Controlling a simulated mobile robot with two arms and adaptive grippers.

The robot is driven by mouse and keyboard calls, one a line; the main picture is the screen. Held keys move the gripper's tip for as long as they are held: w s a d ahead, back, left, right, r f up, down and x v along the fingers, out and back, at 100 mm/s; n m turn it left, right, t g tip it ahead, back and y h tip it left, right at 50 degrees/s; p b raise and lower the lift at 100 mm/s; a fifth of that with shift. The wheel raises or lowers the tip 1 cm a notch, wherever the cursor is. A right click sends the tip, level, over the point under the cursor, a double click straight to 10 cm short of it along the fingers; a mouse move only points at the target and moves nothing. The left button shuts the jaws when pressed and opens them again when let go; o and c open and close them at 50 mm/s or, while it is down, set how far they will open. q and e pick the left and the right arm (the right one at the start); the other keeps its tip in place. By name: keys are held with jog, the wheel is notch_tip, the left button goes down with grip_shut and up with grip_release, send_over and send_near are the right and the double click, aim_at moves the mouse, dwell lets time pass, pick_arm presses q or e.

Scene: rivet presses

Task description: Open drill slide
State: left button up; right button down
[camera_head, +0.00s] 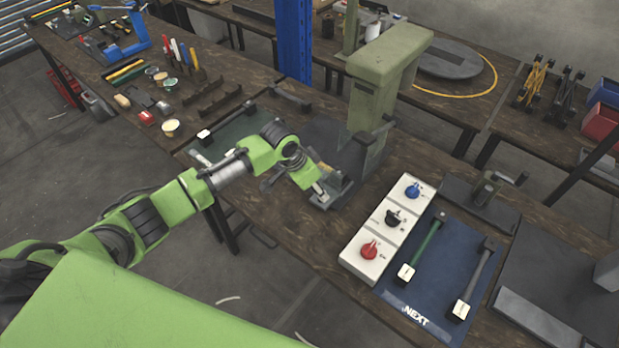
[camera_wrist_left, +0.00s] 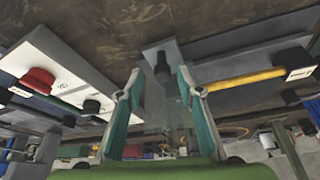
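The green press (camera_head: 385,75) stands on the wooden table in the head view. A grey slide block (camera_head: 333,188) sits low at its front. In the left wrist view the grey slide part (camera_wrist_left: 163,55) carries a dark knob (camera_wrist_left: 162,66). My left gripper (camera_wrist_left: 160,74) is open, with one teal-padded finger on each side of the knob. I cannot tell whether the fingers touch it. In the head view my left gripper (camera_head: 318,188) is at the slide block and partly hides it. My right gripper is not in view.
A white control box (camera_head: 380,246) with blue, black and red knobs stands right of the slide. A dark green mat (camera_head: 225,135) with tools lies behind my arm. The front table edge is close.

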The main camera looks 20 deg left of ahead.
pick_arm(q)
jog(key=v, duration=1.1)
jog(key=shift+f, duration=0.1)
jog(key=s+d+f, duration=0.3)
jog(key=s+d, duration=0.1)
jog(key=s, duration=0.3)
jog(key=s+d+f, duration=0.4)
jog(key=s, duration=0.3)
jog(key=s+a+n+y, duration=0.2)
jog(key=s+a+n, duration=0.5)
jog(key=s, duration=0.8)
notch_tip(320, 180, down, 32)
jog(key=s+a+m+g+b, duration=0.1)
jog(key=s+a+m+b, duration=0.1)
jog(key=b, duration=0.2)
jog(key=s+a+f+g+b, duration=0.1)
jog(key=s+a+f+b, duration=0.1)
jog(key=s+f, duration=1.5)
jog(key=shift+a+f+y+b, duration=0.4)
jog(key=shift+f, duration=0.2)
